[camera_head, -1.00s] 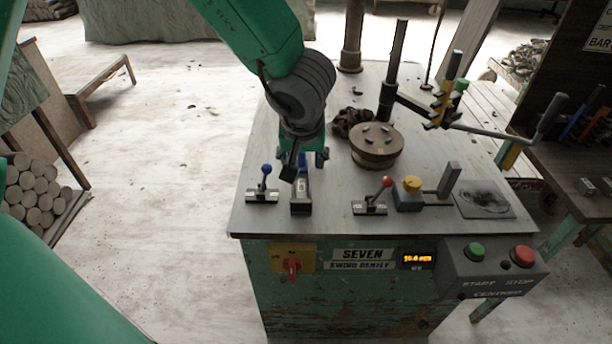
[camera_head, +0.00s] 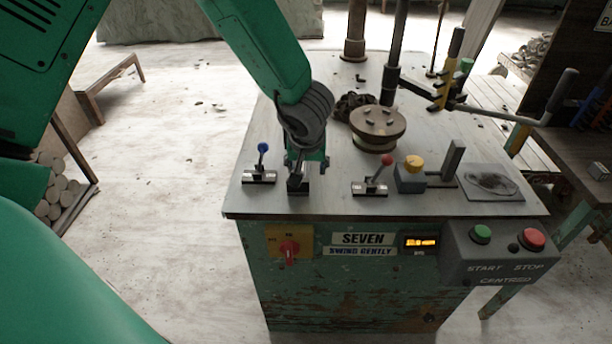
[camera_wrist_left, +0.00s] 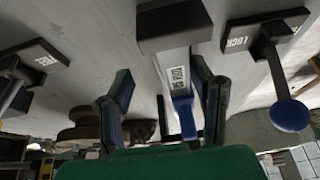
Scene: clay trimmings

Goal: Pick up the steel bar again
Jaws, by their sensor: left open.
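My left gripper (camera_head: 306,165) is low over the front left of the bench top, above a small black-based fixture (camera_head: 298,187). In the left wrist view its two fingers (camera_wrist_left: 162,76) are spread apart. Between them show a pale, labelled strip (camera_wrist_left: 173,62) and a blue-ended piece (camera_wrist_left: 184,118), below a dark block (camera_wrist_left: 174,24). I cannot tell whether the strip is the steel bar, nor whether a finger touches it. No other loose steel bar is clearly visible. My right gripper is not in view.
The blue-knobbed lever (camera_head: 262,162) stands close left of the gripper, the red-knobbed lever (camera_head: 378,177) to its right. Behind are a round turntable (camera_head: 376,124) and a dark upright post (camera_head: 394,60). Start and stop buttons (camera_head: 507,238) are at the front right.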

